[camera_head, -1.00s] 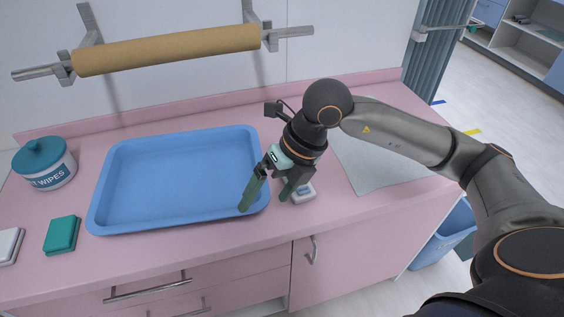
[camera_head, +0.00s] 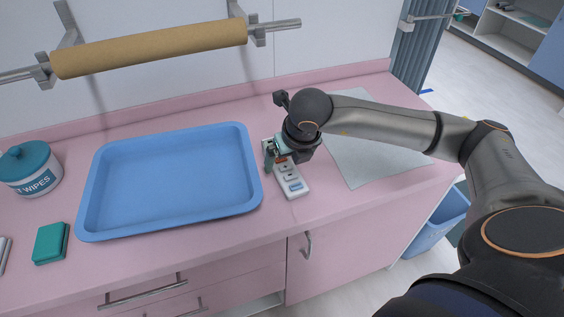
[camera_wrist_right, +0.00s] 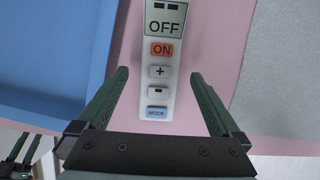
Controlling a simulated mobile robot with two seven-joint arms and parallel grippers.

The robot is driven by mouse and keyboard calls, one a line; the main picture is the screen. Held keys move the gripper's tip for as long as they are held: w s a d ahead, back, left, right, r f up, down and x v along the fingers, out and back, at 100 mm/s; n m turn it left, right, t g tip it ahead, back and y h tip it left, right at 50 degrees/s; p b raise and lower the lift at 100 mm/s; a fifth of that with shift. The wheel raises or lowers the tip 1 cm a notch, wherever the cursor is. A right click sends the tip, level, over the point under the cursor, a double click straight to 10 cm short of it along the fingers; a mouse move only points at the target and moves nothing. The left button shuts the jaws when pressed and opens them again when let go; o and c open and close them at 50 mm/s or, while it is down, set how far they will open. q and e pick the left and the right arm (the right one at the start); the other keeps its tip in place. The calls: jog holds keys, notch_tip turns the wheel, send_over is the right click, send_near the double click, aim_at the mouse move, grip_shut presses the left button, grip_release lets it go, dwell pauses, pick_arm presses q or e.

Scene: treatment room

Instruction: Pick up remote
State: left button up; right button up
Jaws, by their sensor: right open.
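The remote (camera_head: 293,187) is white with a grey display, an orange ON button and several other buttons. It lies on the pink counter just right of the blue tray. My right gripper (camera_head: 275,158) is over its far part and hides some of it. In the right wrist view the remote (camera_wrist_right: 159,90) lies between the two green fingers of the open right gripper (camera_wrist_right: 160,80), with a gap on each side. I cannot tell the height of the fingertips above the counter.
The blue tray (camera_head: 85,222) stands close to the remote's left side. A grey mat (camera_head: 372,165) lies to the right. A wipes tub (camera_head: 30,172) and a green box (camera_head: 50,243) are at the far left. A paper roll (camera_head: 150,48) hangs above the tray.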

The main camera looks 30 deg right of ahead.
aim_at(285, 166)
jog(key=x, duration=0.3)
jog(key=shift+f, duration=0.1)
jog(key=shift+c, duration=0.2)
jog(key=c, duration=1.5)
